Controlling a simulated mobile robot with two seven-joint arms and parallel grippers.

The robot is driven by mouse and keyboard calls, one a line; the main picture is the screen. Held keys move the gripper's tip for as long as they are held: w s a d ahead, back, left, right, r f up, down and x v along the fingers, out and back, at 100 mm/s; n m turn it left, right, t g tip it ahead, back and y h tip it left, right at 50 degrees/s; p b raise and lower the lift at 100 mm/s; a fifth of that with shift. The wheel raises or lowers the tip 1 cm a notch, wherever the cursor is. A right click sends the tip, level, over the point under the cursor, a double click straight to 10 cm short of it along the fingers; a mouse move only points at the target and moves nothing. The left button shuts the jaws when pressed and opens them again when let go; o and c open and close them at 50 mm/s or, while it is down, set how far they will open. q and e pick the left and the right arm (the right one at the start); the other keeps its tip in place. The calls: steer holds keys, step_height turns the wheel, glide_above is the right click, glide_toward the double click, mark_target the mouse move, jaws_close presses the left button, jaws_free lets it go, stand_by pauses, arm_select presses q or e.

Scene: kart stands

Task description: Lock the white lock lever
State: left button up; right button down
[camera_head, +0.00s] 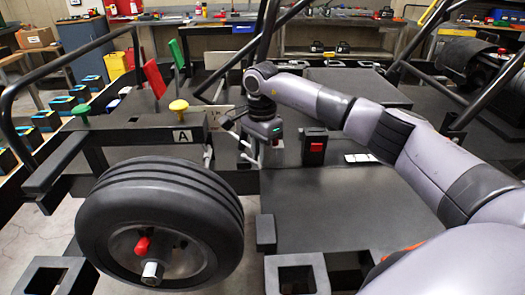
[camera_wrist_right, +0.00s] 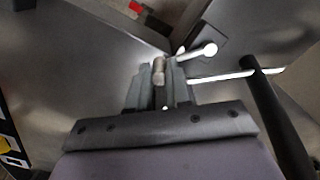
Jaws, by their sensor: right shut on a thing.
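My right gripper (camera_head: 240,142) reaches in from the right to the frame beside the black post marked A. In the right wrist view, its fingers (camera_wrist_right: 160,88) are shut on the rounded, pale end of a lever (camera_wrist_right: 159,70), which looks like the white lock lever. The fingers hide the rest of it. Another white rod with a round end (camera_wrist_right: 208,49) sticks out just right of the fingers. A thin white bar (camera_wrist_right: 225,76) lies further right. In the head view the white parts near the fingers are small, and their exact angle is hard to tell. My left gripper is out of view.
A black wheel (camera_head: 160,215) with a red knob stands at the front left. Yellow (camera_head: 178,106) and green (camera_head: 80,110) knobs, and red (camera_head: 154,78) and green (camera_head: 175,52) flat handles, stand nearby. A black box with a red button (camera_head: 315,148) is right of the gripper. Dark bars cross behind.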

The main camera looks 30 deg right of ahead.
steer(key=shift+w+a+m+p, duration=0.1)
steer(key=shift+a+m+p, duration=0.25)
steer(key=shift+a+m, duration=0.9)
steer(key=shift+w+a+m+p, duration=0.1)
steer(key=shift+a+m+p, duration=0.3)
steer(key=shift+m, duration=1.6)
steer(key=shift+w+a+m+p, duration=0.1)
steer(key=shift+a+m+p, duration=0.2)
steer(key=shift+a+m, duration=1)
steer(key=shift+d+m, duration=0.35)
steer(key=shift+m, duration=0.1)
steer(key=c, duration=1.1)
jaws_free()
steer(key=shift+o, duration=0.2)
steer(key=shift+r, duration=0.15)
